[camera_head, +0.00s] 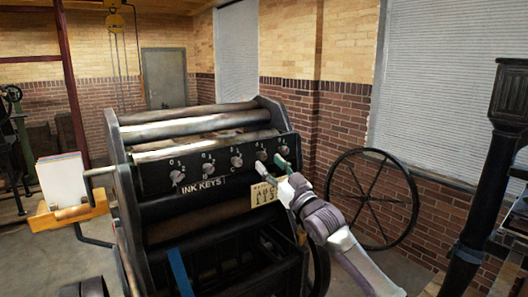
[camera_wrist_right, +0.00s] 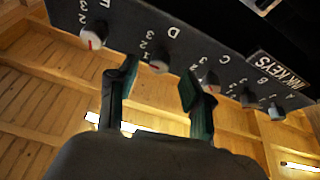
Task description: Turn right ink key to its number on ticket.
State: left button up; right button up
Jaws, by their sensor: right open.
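The ink key panel (camera_head: 222,164) carries a row of round grey knobs with numbers around them. The rightmost knob (camera_head: 283,150) is partly behind my right gripper (camera_head: 272,166); in the right wrist view it is the knob lettered E (camera_wrist_right: 95,36), at the far left with a red mark. The open right gripper (camera_wrist_right: 159,76) has knob D (camera_wrist_right: 160,66) beyond the gap between its fingers, and knob E lies outside them. Contact is not visible. The ticket (camera_head: 264,192), a small yellowish card, hangs below the panel; its figures are too small to read. My left gripper is not seen.
The black press (camera_head: 125,190) fills the middle, with rollers on top. A spoked wheel (camera_head: 372,199) is to its right. A paper stack (camera_head: 62,180) on a wooden tray (camera_head: 68,215) is at left. A dark post (camera_head: 487,190) stands at far right.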

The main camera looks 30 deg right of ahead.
aim_at(264, 158)
jog(key=shift+p+x, duration=0.45)
jog(key=shift+x, duration=1.25)
